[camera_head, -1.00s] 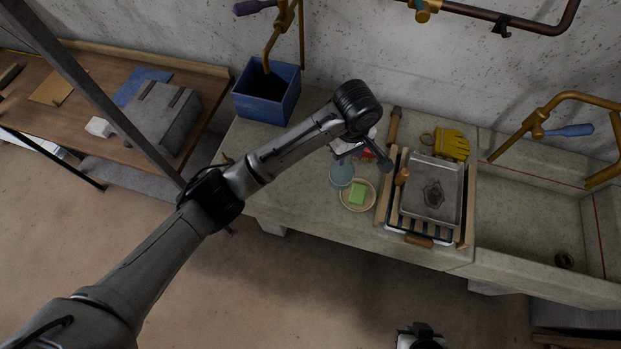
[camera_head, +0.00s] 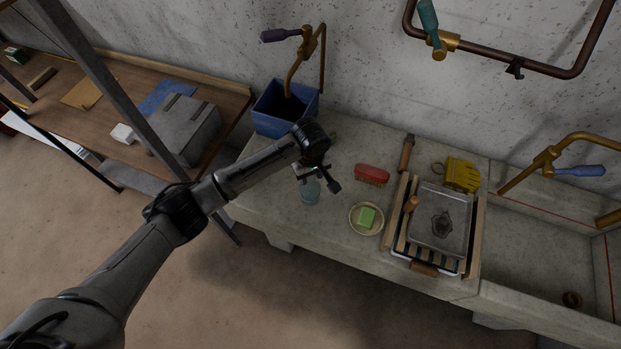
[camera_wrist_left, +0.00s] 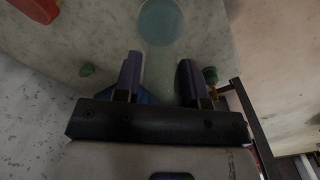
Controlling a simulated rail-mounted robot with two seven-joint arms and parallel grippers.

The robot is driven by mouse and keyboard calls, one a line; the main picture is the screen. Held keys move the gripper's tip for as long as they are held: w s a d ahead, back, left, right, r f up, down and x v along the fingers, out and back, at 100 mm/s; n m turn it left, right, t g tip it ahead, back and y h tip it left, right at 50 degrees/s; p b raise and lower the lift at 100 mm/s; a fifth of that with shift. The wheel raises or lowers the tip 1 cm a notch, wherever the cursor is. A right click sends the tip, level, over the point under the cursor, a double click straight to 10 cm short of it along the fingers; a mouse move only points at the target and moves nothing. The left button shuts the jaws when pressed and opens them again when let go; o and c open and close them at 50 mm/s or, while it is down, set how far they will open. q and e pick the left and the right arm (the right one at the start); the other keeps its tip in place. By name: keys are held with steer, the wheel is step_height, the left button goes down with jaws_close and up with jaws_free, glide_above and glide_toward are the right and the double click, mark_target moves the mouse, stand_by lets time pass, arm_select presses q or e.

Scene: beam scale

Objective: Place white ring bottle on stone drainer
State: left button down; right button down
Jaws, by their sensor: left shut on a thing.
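My left gripper (camera_head: 320,172) is shut on a translucent bottle with a pale blue-green round end (camera_head: 310,192). In the left wrist view the bottle (camera_wrist_left: 160,25) extends away from between the two fingers (camera_wrist_left: 160,85). No white ring can be made out on it. The bottle is over the left part of the pale stone worktop (camera_head: 345,240), left of the soap dish; I cannot tell whether it touches the stone. My right gripper is out of view.
A soap dish (camera_head: 354,226) holds green soap (camera_head: 367,217). A blue bin (camera_head: 270,118) stands behind. The worktop's front left is clear.

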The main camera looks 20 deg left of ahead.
arm_select(q)
steer(key=shift+f+p, duration=0.3)
steer(key=shift+f, duration=1.7)
steer(key=c, duration=0.7)
jaws_free()
step_height(320, 180, up, 12)
steer(key=shift+r+b, duration=0.15)
steer(key=shift+b, duration=0.5)
